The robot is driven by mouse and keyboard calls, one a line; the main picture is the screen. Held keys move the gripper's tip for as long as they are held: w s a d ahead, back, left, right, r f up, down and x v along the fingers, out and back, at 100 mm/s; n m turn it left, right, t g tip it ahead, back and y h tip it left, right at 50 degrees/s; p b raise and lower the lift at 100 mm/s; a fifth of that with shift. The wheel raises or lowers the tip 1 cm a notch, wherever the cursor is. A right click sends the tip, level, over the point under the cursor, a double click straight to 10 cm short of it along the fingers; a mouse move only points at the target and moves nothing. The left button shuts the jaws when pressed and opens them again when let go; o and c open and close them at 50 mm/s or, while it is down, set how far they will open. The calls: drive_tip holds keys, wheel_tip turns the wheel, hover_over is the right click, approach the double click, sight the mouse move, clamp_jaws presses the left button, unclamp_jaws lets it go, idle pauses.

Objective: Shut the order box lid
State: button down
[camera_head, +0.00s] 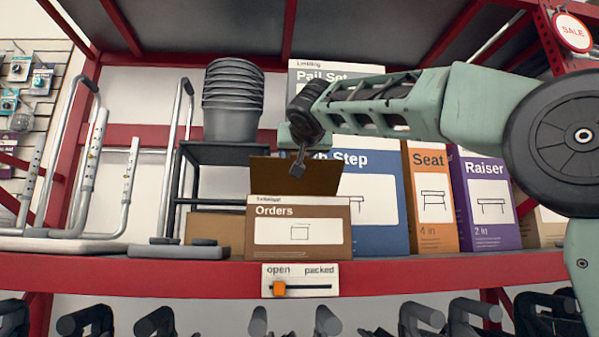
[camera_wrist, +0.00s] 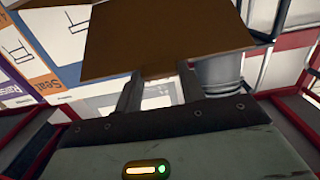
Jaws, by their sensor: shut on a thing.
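The brown order box (camera_head: 300,245), marked "Orders", stands on the red shelf. Its lid (camera_head: 325,178) is a plain brown panel standing raised behind the box's front, so the box is open. The exact contact is hard to see. The inside of the box is hidden in the head view.
A blue step box (camera_head: 375,205), an orange Seat box (camera_head: 428,200) and a purple Raiser box (camera_head: 485,200) stand to the right. Stacked grey pails (camera_head: 232,110) sit on a dark stand at left. An orange slider (camera_head: 279,288) below sits at "open".

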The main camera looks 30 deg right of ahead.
drive_tip(key=t+b, duration=0.2)
drive_tip(key=b, duration=0.7)
hover_over(300, 200)
drive_tip(key=v, duration=0.3)
wheel_tip(300, 200, down, 4)
drive_tip(key=shift+h, duration=0.4)
drive_tip(key=shift+s+a+f+b, duration=0.1)
drive_tip(key=shift+f+b, duration=1.8)
drive_tip(key=shift+b, duration=0.8)
drive_tip(key=shift+s+a+f+b, duration=0.1)
drive_tip(key=shift+f+b, duration=1.85)
drive_tip(key=shift+b, duration=0.75)
drive_tip(key=shift+w+f, duration=0.1)
drive_tip(key=c, duration=0.8)
unclamp_jaws()
drive_tip(key=shift+c, duration=0.2)
drive_tip(key=shift+r, duration=0.2)
drive_tip(key=shift+s, duration=0.2)
drive_tip(key=v, duration=1.7)
